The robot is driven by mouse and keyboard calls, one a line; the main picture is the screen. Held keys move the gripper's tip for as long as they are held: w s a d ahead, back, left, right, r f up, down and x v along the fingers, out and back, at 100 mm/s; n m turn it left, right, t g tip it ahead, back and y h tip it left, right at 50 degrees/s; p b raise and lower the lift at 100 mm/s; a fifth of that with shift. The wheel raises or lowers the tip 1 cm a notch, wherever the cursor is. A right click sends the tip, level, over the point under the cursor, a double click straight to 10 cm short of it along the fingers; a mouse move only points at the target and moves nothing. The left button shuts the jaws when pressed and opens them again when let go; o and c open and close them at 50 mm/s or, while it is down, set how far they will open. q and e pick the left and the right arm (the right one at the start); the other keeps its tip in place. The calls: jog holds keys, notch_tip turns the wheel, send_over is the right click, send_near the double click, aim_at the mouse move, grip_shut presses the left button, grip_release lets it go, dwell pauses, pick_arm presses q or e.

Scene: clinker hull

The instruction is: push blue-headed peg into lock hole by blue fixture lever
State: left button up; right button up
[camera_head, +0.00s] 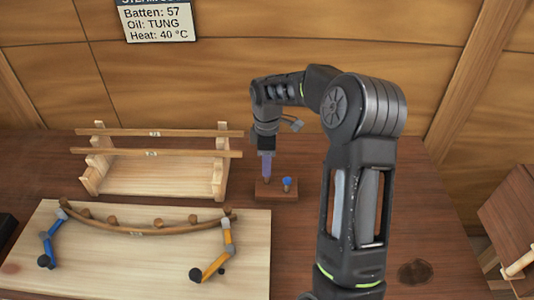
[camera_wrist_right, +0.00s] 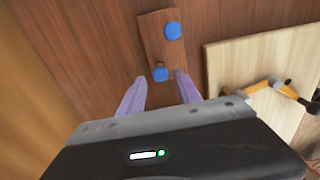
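A small wooden block (camera_head: 283,195) holds two blue-headed pegs. One blue peg head (camera_head: 287,183) shows in the head view; the wrist view shows the far head (camera_wrist_right: 173,30) and the near head (camera_wrist_right: 160,73). My right gripper (camera_head: 266,178) points down at the block. In the wrist view its fingers (camera_wrist_right: 161,82) are open, with the near head between the tips and a gap on both sides. The blue fixture lever (camera_head: 47,245) is at the left of the pale board (camera_head: 130,262). I cannot make out the lock hole by it. My left gripper is out of view.
A bent batten (camera_head: 150,231) lies across the board against several round pegs. A wooden rack (camera_head: 150,175) with battens stands behind, left of my right gripper.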

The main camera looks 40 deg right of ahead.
jog(key=shift+f+b, duration=0.9)
jog(key=shift+f, duration=0.6)
grip_shut()
jog(key=shift+r, duration=0.15)
jog(key=shift+r+p, duration=1)
jog(key=shift+r, duration=1.4)
